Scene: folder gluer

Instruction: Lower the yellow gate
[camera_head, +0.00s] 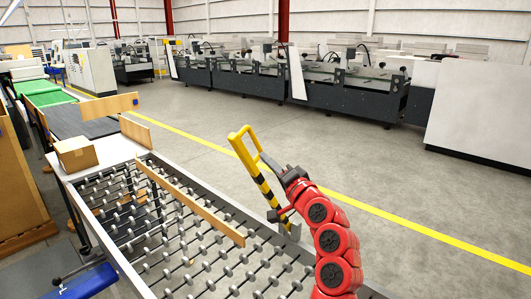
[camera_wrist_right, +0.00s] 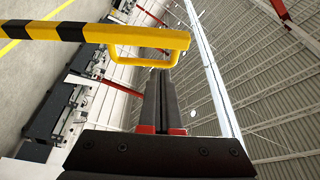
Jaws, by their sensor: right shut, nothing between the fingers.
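The yellow gate (camera_head: 262,183) is a bar with black stripes, raised at a steep tilt beside the roller table, with a yellow loop handle at its upper end. In the right wrist view the gate (camera_wrist_right: 110,33) crosses the top left, and its handle (camera_wrist_right: 150,60) hangs just in front of my fingertips. My right gripper (camera_head: 265,160) is shut and empty, close to the handle on its right side. Its dark fingers (camera_wrist_right: 165,75) lie together in the right wrist view. I cannot tell whether they touch the handle. My left gripper is not in view.
The roller table (camera_head: 215,215) fills the lower left, with a wooden rail (camera_head: 190,203) across it and a cardboard box (camera_head: 76,153) at its far end. A long dark machine (camera_head: 340,92) stands at the back. The grey floor between is clear, with a yellow line (camera_head: 385,211).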

